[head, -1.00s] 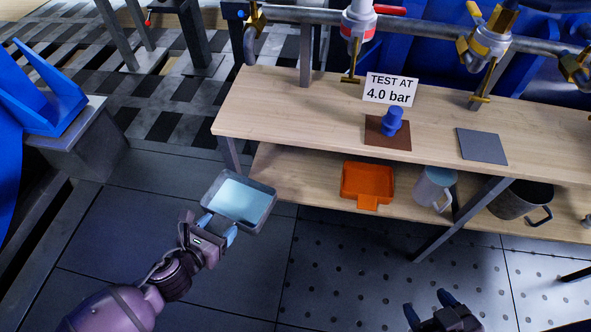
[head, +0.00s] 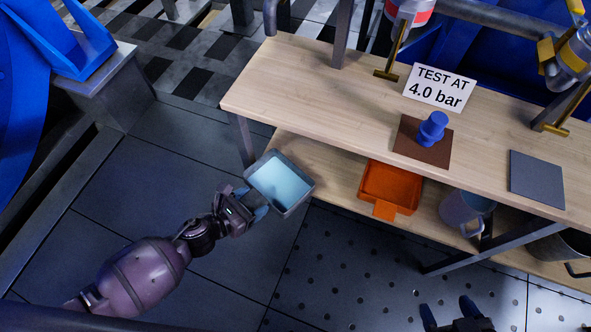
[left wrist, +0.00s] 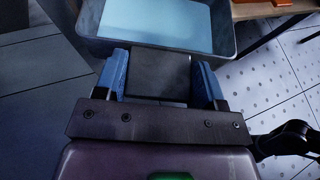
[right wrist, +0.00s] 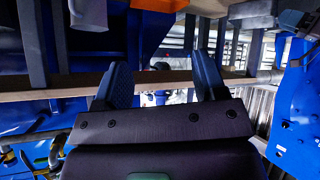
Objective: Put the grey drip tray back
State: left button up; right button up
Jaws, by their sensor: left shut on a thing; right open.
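The grey drip tray (head: 298,205) is a shallow rectangular pan holding light blue liquid. In the head view it overlaps the left front corner of the lower shelf (head: 333,160); I cannot tell its height above it. My left gripper (head: 251,202) is shut on the tray's dark handle (left wrist: 160,75), with a blue finger on each side. The tray (left wrist: 85,22) fills the top of the left wrist view and looks about level. My right gripper (head: 447,306) is open and empty, low in front of the bench; its spread fingers show in the right wrist view (right wrist: 162,70).
On the lower shelf are an orange tray (head: 390,187), a grey mug (head: 462,210) and a dark pot (head: 560,246). The bench top (head: 300,85) above carries a blue knob-shaped part (head: 433,128) on a brown pad, a grey pad (head: 537,178) and a "TEST AT 4.0 bar" sign (head: 440,87).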

aim_at(291, 176)
pick_arm(q)
jog(key=w+d, duration=0.2)
jog(key=w, duration=0.1)
jog(key=w+d+b, duration=0.1)
jog(key=w+d, duration=0.5)
jog(key=shift+w+d+f, duration=0.1)
jog(key=shift+w+d, duration=0.1)
jog(key=shift+w, duration=0.15)
jog(key=shift+w+d+b, duration=0.3)
jog(key=shift+w, duration=0.05)
jog(key=f+b, duration=0.1)
jog(key=f, duration=0.2)
jog(key=shift+s+f+b, duration=0.2)
jog(key=shift+b, duration=0.2)
jog(key=shift+w+f, duration=0.1)
jog(key=shift+f, duration=0.1)
jog(key=shift+w+r, duration=0.15)
jog(key=shift+r, duration=0.1)
jog(key=shift+f, duration=0.2)
jog(key=o, duration=0.6)
jog(key=shift+f, duration=0.1)
jog(key=o, duration=0.5)
pick_arm(e)
jog(key=shift+w+d+f+t, duration=0.1)
jog(key=shift+f+t, duration=0.35)
jog(key=shift+t, duration=0.15)
